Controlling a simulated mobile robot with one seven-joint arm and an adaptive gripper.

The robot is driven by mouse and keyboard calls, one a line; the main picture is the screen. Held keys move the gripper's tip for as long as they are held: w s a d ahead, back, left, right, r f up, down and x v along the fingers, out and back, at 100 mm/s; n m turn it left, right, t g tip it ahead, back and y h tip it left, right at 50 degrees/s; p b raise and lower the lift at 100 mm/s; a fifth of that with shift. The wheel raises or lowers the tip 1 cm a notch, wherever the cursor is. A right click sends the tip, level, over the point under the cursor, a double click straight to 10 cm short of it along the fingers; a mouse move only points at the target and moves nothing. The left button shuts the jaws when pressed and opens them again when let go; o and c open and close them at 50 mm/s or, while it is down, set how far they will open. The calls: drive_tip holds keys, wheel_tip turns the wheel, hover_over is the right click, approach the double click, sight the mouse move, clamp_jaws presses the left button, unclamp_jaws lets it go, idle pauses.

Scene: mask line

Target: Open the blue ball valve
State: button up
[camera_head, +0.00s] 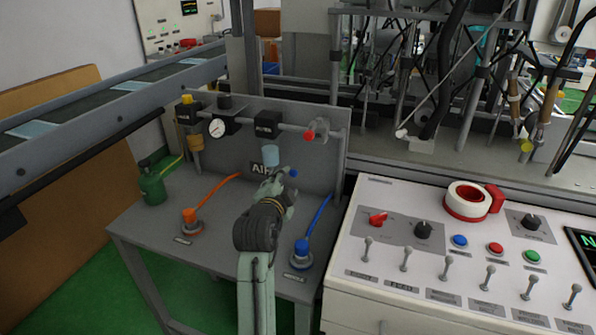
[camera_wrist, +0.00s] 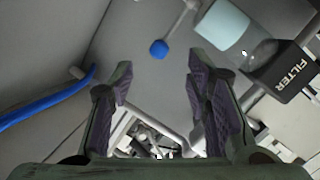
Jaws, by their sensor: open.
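A small blue ball (camera_head: 293,173) shows beside my gripper in the head view. In the wrist view this blue ball (camera_wrist: 158,49) sits on the end of a thin grey rod, beyond and between my fingertips. My gripper (camera_wrist: 158,82) is open and empty, with its two dark fingers apart and not closed on the ball. In the head view my gripper (camera_head: 282,184) is in front of the grey back panel. A blue fitting (camera_head: 302,247) with a blue line stands on the bench at right. I cannot tell which blue part is the valve.
A pale cylinder (camera_wrist: 222,25) and a black FILTER block (camera_wrist: 300,76) are close to my right finger in the wrist view. A gauge (camera_head: 217,128) and red knob (camera_head: 310,135) sit above. An orange fitting (camera_head: 190,216) and green can (camera_head: 152,187) are left. A control panel (camera_head: 400,280) is right.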

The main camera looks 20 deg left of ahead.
sight(292, 175)
drive_tip(key=p+x, duration=0.2)
drive_tip(key=x, duration=0.6)
drive_tip(key=shift+w, duration=0.25)
drive_tip(key=shift+c, duration=0.5)
drive_tip(key=shift+f, duration=0.1)
clamp_jaws()
